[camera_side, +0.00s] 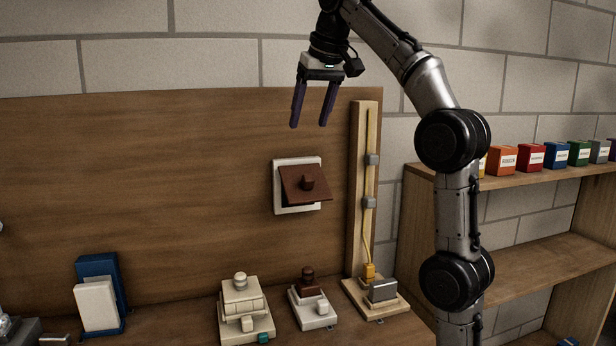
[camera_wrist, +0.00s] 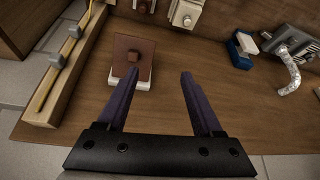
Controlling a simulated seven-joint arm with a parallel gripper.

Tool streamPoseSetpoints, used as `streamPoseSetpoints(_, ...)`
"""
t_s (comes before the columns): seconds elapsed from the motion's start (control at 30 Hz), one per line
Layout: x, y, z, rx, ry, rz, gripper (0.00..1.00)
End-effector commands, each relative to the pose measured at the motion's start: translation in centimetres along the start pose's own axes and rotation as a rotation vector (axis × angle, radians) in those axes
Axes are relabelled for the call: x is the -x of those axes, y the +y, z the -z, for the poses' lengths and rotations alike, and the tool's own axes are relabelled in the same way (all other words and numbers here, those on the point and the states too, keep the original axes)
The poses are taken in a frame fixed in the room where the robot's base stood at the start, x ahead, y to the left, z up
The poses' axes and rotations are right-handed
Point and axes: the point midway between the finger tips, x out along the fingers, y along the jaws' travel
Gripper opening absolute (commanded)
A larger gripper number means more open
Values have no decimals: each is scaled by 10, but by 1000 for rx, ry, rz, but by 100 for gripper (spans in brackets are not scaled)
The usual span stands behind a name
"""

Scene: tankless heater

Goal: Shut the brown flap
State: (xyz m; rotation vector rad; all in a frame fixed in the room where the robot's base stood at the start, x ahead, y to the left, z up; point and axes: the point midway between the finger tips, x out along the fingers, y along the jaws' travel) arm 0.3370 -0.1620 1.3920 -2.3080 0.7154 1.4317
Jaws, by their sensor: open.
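In the wrist view the flap (camera_wrist: 134,58) and the white frame (camera_wrist: 127,105) lie just beyond the left finger. My gripper (camera_side: 309,126) is open and empty, pointing down, above the flap and apart from it. Both fingers of my gripper (camera_wrist: 158,74) also show in the wrist view.
A wooden post (camera_side: 360,190) with a yellow cable stands right of the flap. Below are a cream block device (camera_side: 246,305), a small white base with a brown knob (camera_side: 312,303) and a blue-and-white holder (camera_side: 98,293). A shelf (camera_side: 535,170) with coloured boxes stands at right.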

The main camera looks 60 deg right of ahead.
Motion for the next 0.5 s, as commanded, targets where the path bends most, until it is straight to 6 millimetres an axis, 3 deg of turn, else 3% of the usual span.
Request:
streamPoseSetpoints(0.03,-12,10,18,-35,-4,-18,68)
streamPoseSetpoints(0.2,-48,39,55,-110,-13,-59,68)
streamPoseSetpoints(0.33,-75,54,62,-140,-54,-80,68)
streamPoseSetpoints(0.5,-83,62,63,-154,-62,-88,68)
